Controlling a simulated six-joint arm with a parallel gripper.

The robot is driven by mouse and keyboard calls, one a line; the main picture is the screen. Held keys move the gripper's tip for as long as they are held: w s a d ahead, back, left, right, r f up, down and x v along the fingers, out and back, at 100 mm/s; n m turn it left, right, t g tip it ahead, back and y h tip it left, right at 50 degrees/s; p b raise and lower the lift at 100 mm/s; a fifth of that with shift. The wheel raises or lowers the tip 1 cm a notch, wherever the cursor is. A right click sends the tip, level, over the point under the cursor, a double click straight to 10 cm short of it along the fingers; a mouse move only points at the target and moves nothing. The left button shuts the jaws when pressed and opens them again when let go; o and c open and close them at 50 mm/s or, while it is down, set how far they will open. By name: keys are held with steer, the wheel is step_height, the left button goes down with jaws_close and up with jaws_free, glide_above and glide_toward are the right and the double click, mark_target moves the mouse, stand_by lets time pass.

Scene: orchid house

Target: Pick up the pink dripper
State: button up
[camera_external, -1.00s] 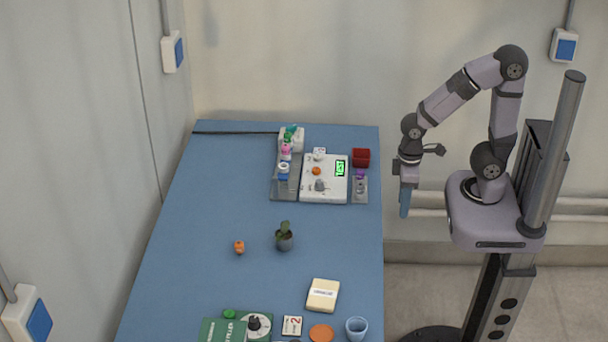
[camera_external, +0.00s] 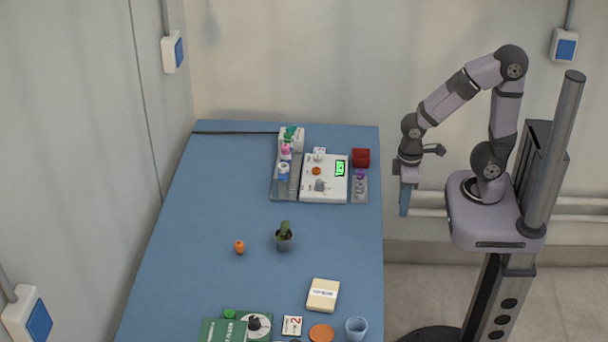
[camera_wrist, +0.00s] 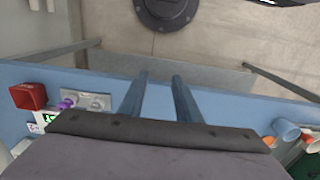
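The pink dripper (camera_external: 286,150) stands at the far end of the blue table, in a row with a green one (camera_external: 290,133) behind it and a blue-and-white one (camera_external: 283,171) in front. It is small here, and I cannot make out its full shape. It does not show in the wrist view. My gripper (camera_external: 405,203) hangs pointing down beyond the table's right edge, well to the right of the dripper. In the wrist view its two fingers (camera_wrist: 160,90) are apart, with nothing between them.
A white device with a green display (camera_external: 335,190) sits right of the drippers. A red box (camera_external: 361,157) and a purple-topped item (camera_external: 360,174) stand right of that. A potted plant (camera_external: 284,243) and an orange object (camera_external: 239,247) are mid-table. The left middle is clear.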

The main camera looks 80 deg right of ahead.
steer(key=shift+w, duration=0.1)
steer(key=w+a+m+t+y, duration=0.15)
steer(key=w+t, duration=0.35)
steer(key=w, duration=1)
steer(key=m+t+h+b, duration=0.1)
steer(key=m+t+h, duration=0.4)
steer(key=m+h, duration=0.45)
glide_toward(286, 151)
steer(key=w+d+n+h, duration=0.2)
steer(key=w+d, duration=0.1)
steer(key=f+p+x, duration=0.1)
steer(key=p+x, duration=0.1)
steer(key=x, duration=0.8)
steer(key=shift+w+f, duration=0.15)
steer(key=shift+f, duration=0.25)
steer(key=shift+a, duration=0.1)
jaws_close()
